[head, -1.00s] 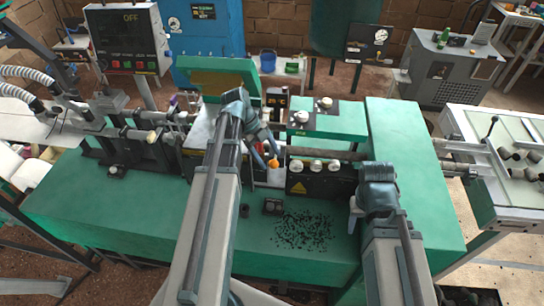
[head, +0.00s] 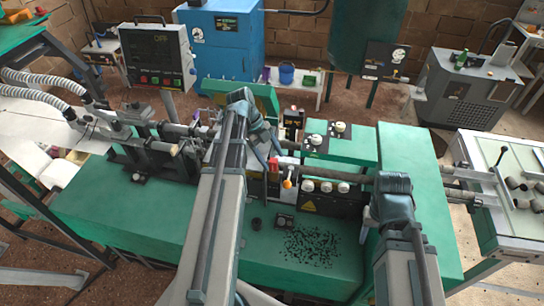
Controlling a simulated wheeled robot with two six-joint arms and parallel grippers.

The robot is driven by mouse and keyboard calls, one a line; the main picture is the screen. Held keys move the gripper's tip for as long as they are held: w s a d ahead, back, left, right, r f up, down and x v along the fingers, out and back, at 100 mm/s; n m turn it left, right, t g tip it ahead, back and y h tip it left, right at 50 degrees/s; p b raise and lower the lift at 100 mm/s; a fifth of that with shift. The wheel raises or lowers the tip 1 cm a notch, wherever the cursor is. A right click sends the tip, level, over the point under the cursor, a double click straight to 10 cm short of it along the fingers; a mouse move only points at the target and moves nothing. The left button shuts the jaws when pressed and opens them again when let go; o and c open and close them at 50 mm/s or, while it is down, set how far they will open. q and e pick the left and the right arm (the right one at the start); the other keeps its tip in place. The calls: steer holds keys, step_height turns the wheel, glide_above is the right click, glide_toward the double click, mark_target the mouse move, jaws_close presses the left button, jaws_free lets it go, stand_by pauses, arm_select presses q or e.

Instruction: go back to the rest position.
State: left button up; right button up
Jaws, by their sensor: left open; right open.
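My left arm reaches up the middle of the head view. Its open gripper (head: 271,160) is over the green machine (head: 170,225), close to the lever with the orange knob (head: 287,183). I cannot tell if the fingers touch the lever, but nothing shows held in them. My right arm comes up at the lower right. Its gripper (head: 364,222) is open and mostly hidden behind the wrist, above the right part of the green top. No held thing shows there.
Dark scraps (head: 309,246) and a small black block (head: 285,221) lie on the front of the green top. White knobs (head: 325,186) stand behind them. A control box (head: 158,57) rises at the back left. A table with a glass-like top (head: 500,165) stands at the right.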

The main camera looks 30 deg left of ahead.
stand_by(0.3)
arm_select(q)
steer(key=s+d+f+n+y+b, duration=0.2)
steer(key=d+f+n+b, duration=0.3)
steer(key=d, duration=0.3)
steer(key=s+d+f+n+y+b, duration=0.2)
steer(key=s+d+f+n+b, duration=0.3)
steer(key=d+f+n, duration=0.2)
steer(key=s+d+f+n+y+b, duration=0.2)
steer(key=s+d+f+n+b, duration=0.2)
steer(key=d, duration=0.6)
steer(key=shift+s+d+f+n+g+b, duration=0.3)
steer(key=shift+f+n+g+b, duration=0.1)
steer(key=shift+f+n+b, duration=0.75)
steer(key=shift+r, duration=0.1)
